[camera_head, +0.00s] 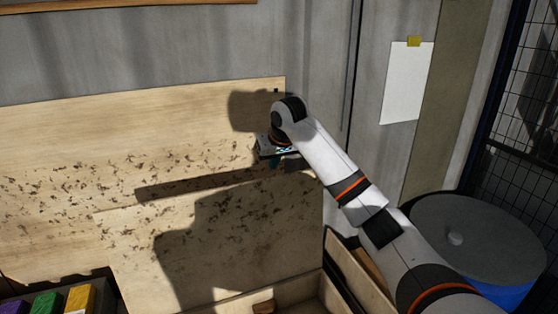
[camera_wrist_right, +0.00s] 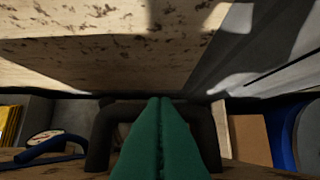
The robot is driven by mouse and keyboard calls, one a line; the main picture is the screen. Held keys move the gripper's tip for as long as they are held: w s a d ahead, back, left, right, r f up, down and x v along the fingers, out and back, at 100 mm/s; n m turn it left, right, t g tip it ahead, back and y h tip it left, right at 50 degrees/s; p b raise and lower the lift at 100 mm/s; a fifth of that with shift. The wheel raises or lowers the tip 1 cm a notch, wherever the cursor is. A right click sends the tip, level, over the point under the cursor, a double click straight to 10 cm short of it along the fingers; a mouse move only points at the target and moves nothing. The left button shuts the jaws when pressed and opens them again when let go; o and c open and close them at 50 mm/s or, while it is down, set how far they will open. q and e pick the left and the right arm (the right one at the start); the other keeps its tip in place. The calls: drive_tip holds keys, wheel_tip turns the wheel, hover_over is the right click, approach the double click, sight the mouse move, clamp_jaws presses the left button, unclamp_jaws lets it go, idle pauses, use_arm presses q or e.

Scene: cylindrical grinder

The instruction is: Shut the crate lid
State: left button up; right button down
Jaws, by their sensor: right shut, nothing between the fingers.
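The crate lid (camera_head: 230,235) is a pale, speckled wooden panel standing raised at the back of the wooden crate (camera_head: 348,262). Part of the crate's inside shows at the bottom of the head view. My right gripper (camera_head: 275,163) is at the lid's upper edge, towards its right end. Its green fingers (camera_wrist_right: 163,125) are shut together with nothing between them in the wrist view. I cannot tell whether they touch the lid. A speckled wooden surface (camera_wrist_right: 110,50) fills the upper part of the wrist view. My left gripper is not in view.
A speckled wooden board (camera_head: 130,120) stands behind the lid against the grey wall. Purple, green (camera_head: 46,303) and yellow (camera_head: 80,298) items are at lower left. A grey-topped blue drum (camera_head: 480,245) stands at right, near a wire-mesh fence (camera_head: 525,130). A small brown block (camera_head: 264,306) is in the crate.

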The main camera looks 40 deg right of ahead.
drive_tip(key=s+p, duration=0.1)
drive_tip(key=s, duration=0.1)
drive_tip(key=s+a+p, duration=0.1)
drive_tip(key=shift+s+r, duration=0.1)
drive_tip(key=shift+s, duration=0.3)
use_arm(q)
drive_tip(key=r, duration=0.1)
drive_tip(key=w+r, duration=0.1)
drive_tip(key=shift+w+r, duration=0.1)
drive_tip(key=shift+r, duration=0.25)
use_arm(e)
drive_tip(key=shift+w, duration=0.1)
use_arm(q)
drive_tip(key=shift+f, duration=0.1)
use_arm(e)
drive_tip(key=shift+d+f, duration=0.1)
drive_tip(key=shift+f, duration=0.1)
